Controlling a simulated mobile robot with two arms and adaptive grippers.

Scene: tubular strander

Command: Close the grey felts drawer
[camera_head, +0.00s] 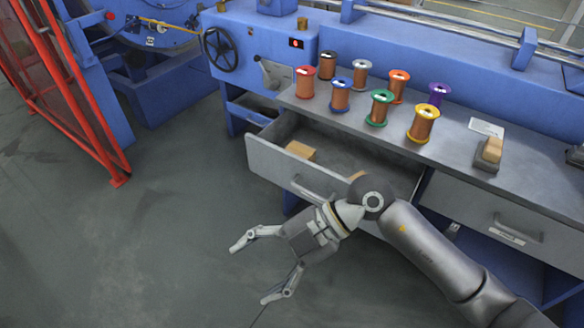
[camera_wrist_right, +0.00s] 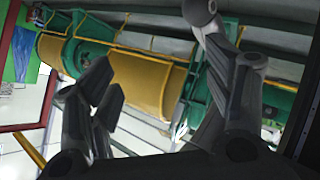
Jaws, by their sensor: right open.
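The grey felts drawer (camera_head: 275,165) stands pulled out from under the bench top, left of centre in the head view. Its front panel has a bar handle (camera_head: 313,191). A tan block (camera_head: 300,151) lies inside, and part of another tan piece shows near my arm. My right gripper (camera_head: 251,271) is open and empty in front of the drawer, over the floor, with its fingers pointing left, away from the drawer. My right wrist overlaps the right part of the drawer front and hides it. The right wrist view shows the open fingers (camera_wrist_right: 160,105) but no drawer. My left gripper is not in view.
Several copper wire spools (camera_head: 379,107) stand on the grey bench top (camera_head: 465,150), near its edge above the drawer. A second drawer (camera_head: 480,215) to the right is shut. A red mesh guard (camera_head: 75,100) stands at left. The floor (camera_head: 160,220) between is clear.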

